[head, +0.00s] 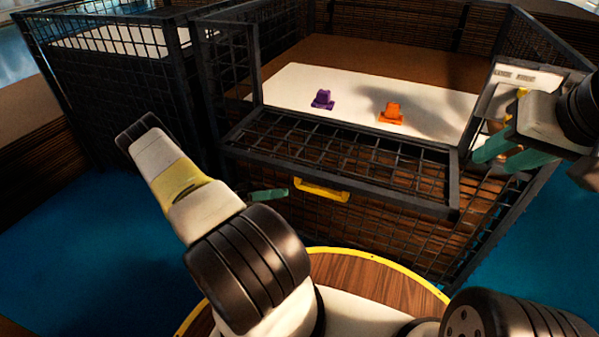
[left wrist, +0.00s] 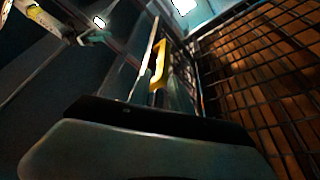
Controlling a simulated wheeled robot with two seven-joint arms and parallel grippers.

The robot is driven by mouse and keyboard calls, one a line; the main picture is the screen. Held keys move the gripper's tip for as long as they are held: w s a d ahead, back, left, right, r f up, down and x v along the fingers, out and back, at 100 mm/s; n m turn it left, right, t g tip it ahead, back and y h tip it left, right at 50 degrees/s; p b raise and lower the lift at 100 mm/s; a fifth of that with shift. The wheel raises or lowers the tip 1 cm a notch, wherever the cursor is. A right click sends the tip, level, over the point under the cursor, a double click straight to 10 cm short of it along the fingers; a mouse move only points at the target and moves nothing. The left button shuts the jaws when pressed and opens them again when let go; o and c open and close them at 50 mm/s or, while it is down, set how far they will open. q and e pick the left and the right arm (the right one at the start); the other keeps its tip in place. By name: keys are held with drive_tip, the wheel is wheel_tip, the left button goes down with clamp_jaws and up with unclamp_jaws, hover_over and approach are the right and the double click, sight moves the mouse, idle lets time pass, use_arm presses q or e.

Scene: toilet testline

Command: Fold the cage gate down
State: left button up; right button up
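The cage gate (head: 345,157) is a black mesh panel at the front of the cage. In the head view it leans outward toward me and looks close to flat. Its yellow handle (head: 322,190) sits on the near edge and also shows in the left wrist view (left wrist: 158,66). My left gripper (head: 268,195) is just left of the handle, apparently apart from it. Its teal fingers overlap, so their opening is unclear. My right gripper (head: 508,153) is by the cage's right side, beyond the gate's right end, with its teal fingers apart and nothing seen between them.
Inside the cage, a purple piece (head: 322,99) and an orange piece (head: 392,113) stand on a white surface (head: 352,88). Another mesh cage (head: 110,95) stands at the left. Blue floor (head: 90,245) is open at the front left.

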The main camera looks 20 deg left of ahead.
use_arm(q)
drive_tip(key=shift+v, duration=1.35)
